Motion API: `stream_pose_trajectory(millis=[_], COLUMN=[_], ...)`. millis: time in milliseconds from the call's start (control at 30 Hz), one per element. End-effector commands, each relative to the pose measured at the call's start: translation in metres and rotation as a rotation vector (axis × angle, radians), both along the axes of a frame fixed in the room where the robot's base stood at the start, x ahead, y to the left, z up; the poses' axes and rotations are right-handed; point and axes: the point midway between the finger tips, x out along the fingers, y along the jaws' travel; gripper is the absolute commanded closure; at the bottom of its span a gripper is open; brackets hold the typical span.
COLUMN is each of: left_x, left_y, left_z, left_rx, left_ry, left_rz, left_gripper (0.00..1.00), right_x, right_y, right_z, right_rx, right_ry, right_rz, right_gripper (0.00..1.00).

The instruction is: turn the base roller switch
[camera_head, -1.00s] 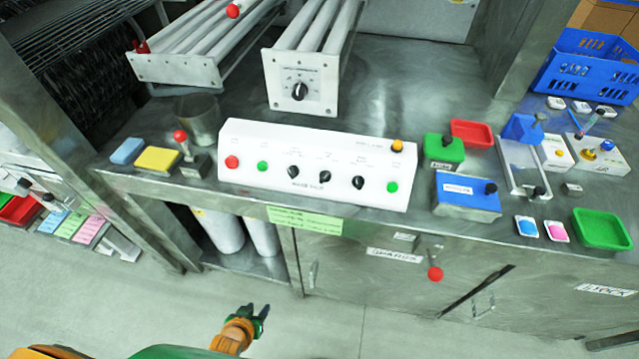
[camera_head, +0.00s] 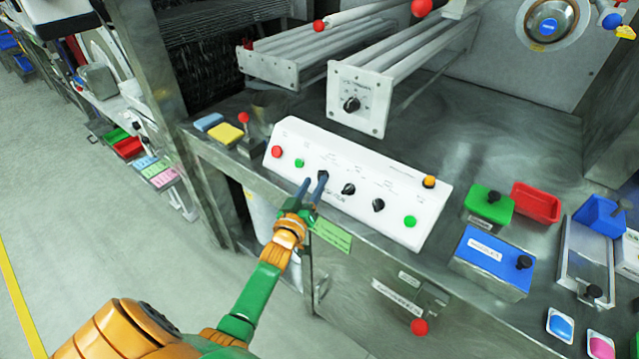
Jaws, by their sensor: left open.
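A white sloped control panel (camera_head: 375,212) stands on the steel bench. It has three black rotary knobs: a left one (camera_head: 323,175), a middle one (camera_head: 348,188) and a right one (camera_head: 378,205). Their labels are too small to read, so I cannot tell which is the base roller switch. Another black knob (camera_head: 351,104) sits on the end plate of the roller unit behind. My left gripper (camera_head: 313,183) is open at the panel's front, its dark fingers close to the left knob and partly covering it. I cannot tell whether they touch. My right gripper is out of view.
A red button (camera_head: 277,152), green buttons (camera_head: 299,163) and an orange button (camera_head: 429,181) share the panel. A red-knobbed lever (camera_head: 244,118) stands left of it. A blue box (camera_head: 492,262) and a red tray (camera_head: 536,203) lie to the right.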

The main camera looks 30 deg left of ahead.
Motion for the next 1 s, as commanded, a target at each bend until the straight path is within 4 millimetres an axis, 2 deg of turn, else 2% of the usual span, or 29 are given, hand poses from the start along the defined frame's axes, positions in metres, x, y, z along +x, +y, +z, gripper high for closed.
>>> stream_pose_trajectory(millis=[133, 367, 433, 533, 567, 1000], left_x=[0.017, 0.019, 0.019, 0.019, 0.019, 0.018], left_y=[0.004, 0.004, 0.004, 0.004, 0.004, 0.005], left_z=[-0.001, -0.001, -0.001, -0.001, -0.001, -0.003], left_rx=[0.0, 0.001, 0.001, 0.0, 0.0, 0.042], left_ry=[0.001, 0.002, 0.002, 0.003, 0.003, 0.002], left_rz=[0.0, -0.001, -0.001, -0.001, -0.001, -0.028], left_gripper=[0.56, 0.56, 0.7, 0.97, 1.0, 1.0], right_x=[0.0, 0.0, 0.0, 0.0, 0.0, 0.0], right_y=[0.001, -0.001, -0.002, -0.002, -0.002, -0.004], right_z=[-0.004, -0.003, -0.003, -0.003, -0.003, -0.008], right_rx=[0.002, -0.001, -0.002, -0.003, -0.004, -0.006], right_ry=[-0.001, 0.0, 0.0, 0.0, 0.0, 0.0], right_rz=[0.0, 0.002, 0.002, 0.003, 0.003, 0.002], right_gripper=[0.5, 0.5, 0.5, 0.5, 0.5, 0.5])
